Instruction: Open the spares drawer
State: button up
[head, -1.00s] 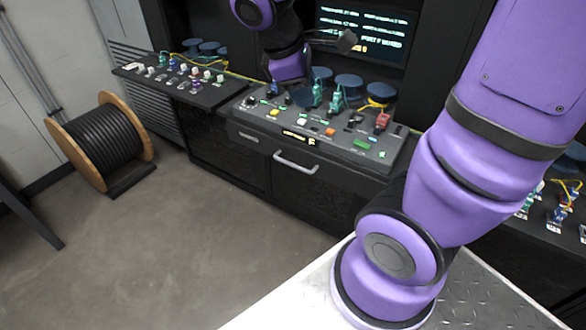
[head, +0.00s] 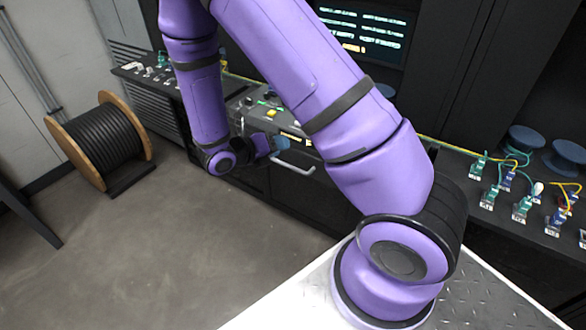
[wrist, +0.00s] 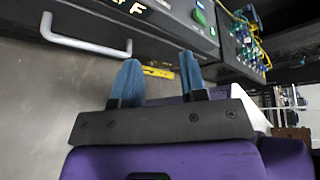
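The drawer handle is a pale grey bar (head: 293,167) on the dark front below the sloped control console (head: 262,115). I cannot read a label that names it the spares drawer. The handle (wrist: 85,40) also shows at upper left in the wrist view. My gripper (head: 272,145) is just left of and above the handle in the head view. In the wrist view my gripper (wrist: 160,60) has two blue fingers apart with nothing between them, and the handle lies beyond and left of them, apart from them. My arm hides much of the console in the head view.
A wooden cable spool (head: 100,140) stands on the floor at left. Benches with small connectors (head: 520,205) flank the console. A screen (head: 365,30) is behind. A white-edged surface (head: 300,300) is at the front. The floor before the drawer is clear.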

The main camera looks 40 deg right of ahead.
aim_at(293, 168)
notch_tip(293, 168, down, 14)
jog(key=a+n+t, duration=0.1)
jog(key=n+t, duration=0.4)
jog(key=n, duration=0.6)
jog(key=shift+h, duration=0.3)
jog(key=x, duration=1)
jog(key=shift+w+d, duration=0.2)
jog(key=shift+w, duration=0.2)
grip_shut()
